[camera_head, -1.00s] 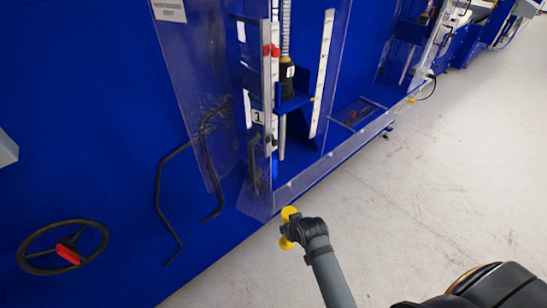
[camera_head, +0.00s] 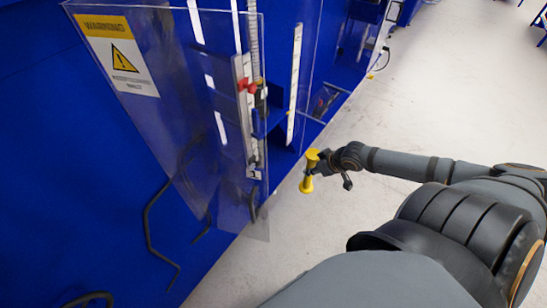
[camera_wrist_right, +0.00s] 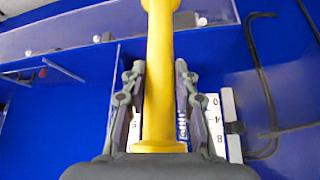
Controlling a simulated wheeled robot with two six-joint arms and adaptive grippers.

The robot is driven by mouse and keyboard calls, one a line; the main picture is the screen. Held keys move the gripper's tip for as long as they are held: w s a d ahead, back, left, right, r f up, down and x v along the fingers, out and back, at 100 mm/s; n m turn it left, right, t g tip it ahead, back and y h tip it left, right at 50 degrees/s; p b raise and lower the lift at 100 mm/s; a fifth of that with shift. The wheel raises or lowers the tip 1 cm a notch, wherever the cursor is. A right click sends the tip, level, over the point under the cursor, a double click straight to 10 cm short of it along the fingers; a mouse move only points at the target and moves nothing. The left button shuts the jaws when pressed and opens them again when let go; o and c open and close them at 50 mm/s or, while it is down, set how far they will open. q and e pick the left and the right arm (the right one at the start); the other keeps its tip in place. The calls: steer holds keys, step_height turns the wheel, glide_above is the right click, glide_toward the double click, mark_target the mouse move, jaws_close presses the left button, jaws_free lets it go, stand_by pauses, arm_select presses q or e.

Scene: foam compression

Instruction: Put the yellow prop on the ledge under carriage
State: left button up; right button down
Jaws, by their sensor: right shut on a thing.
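The yellow prop (camera_head: 310,170) is a spool-shaped post with wider ends, seen upright and slightly tilted in the head view. My right gripper (camera_head: 324,168) is shut on it and holds it in the air in front of the blue machine. In the right wrist view the prop (camera_wrist_right: 159,75) runs between the two fingers of my right gripper (camera_wrist_right: 159,90). The carriage (camera_head: 268,120) is a blue bracket on the machine's vertical guide, partly seen through the clear door. The ledge under it is mostly hidden. My left gripper is not in view.
A clear door (camera_head: 190,120) with a warning label (camera_head: 118,55) stands open left of the machine's opening. White scales (camera_head: 295,85) flank the guide. A bent black handle (camera_head: 150,225) is at lower left. The pale floor (camera_head: 440,100) at right is open.

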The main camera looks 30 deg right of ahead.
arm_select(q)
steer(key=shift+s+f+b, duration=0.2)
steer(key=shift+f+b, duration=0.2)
arm_select(e)
steer(key=w+a+f, duration=0.1)
steer(key=w+a, duration=0.2)
steer(key=w, duration=1.4)
steer(key=shift+w+f, duration=0.15)
steer(key=shift+w, duration=0.1)
steer(key=shift+d, duration=0.1)
steer(key=c, duration=1.3)
jaws_free()
steer(key=shift+s+f, duration=0.1)
